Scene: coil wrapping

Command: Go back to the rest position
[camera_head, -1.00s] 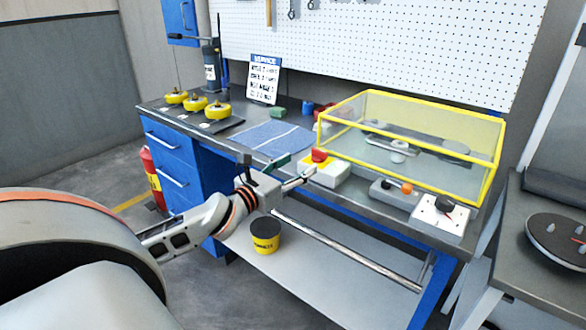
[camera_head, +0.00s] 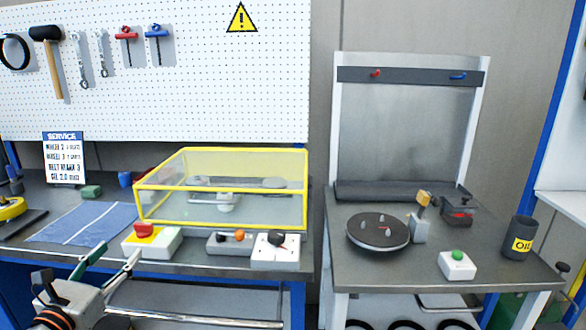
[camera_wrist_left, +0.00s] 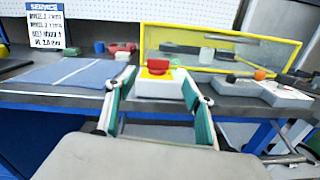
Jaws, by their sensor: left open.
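My left gripper (camera_head: 108,268) is at the lower left of the head view, in front of the workbench's front edge. Its two fingers are apart with nothing between them. In the left wrist view the open fingers (camera_wrist_left: 157,108) frame a white box with a red button (camera_wrist_left: 158,70), which stands beyond them on the bench. That red button box (camera_head: 150,238) also shows in the head view, apart from the fingertips. My right gripper is not in view.
A yellow-framed clear guard (camera_head: 222,189) stands on the bench (camera_head: 180,262), with a blue cloth (camera_head: 85,223) to its left. A grey control box (camera_head: 229,243) and a white dial box (camera_head: 276,251) sit before it. On the right, a second table (camera_head: 400,268) carries a black turntable (camera_head: 378,232).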

